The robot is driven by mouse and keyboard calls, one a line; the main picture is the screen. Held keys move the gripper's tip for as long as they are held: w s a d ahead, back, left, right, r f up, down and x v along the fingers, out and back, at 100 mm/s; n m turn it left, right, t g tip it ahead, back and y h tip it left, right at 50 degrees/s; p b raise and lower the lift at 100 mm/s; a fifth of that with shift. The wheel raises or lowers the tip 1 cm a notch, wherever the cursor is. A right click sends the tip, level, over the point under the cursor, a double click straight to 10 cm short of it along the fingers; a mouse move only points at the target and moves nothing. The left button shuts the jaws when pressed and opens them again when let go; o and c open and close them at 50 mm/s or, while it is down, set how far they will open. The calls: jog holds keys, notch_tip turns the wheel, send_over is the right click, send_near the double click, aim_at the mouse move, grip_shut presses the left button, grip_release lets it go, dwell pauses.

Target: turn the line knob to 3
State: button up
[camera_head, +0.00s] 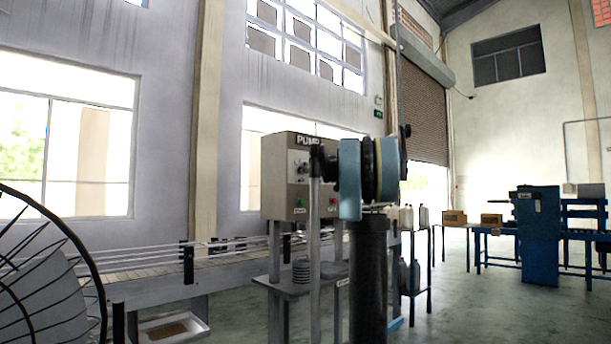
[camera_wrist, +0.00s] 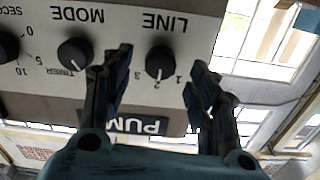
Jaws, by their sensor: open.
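The pump box (camera_head: 288,178) is a grey-beige panel on a stand in the head view. In the wrist view its face is upside down. The black line knob (camera_wrist: 160,62) sits under the LINE label, with marks 1, 2 and 3 around it. Its white pointer appears to face the 2. My gripper (camera_wrist: 162,72) is open, with one dark finger on each side of the line knob in the picture. I cannot tell whether the fingers touch it. In the head view my gripper (camera_head: 318,160) is at the panel face, partly hiding the knobs.
The mode knob (camera_wrist: 75,53) is close beside my gripper's left finger, with another knob (camera_wrist: 6,45) farther left. A green button (camera_head: 299,203) and a red button (camera_head: 332,203) sit low on the panel. A conveyor (camera_head: 150,275) runs behind on the left.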

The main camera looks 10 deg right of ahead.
jog(key=shift+x, duration=1.8)
jog(key=shift+c, duration=0.3)
jog(key=c, duration=1)
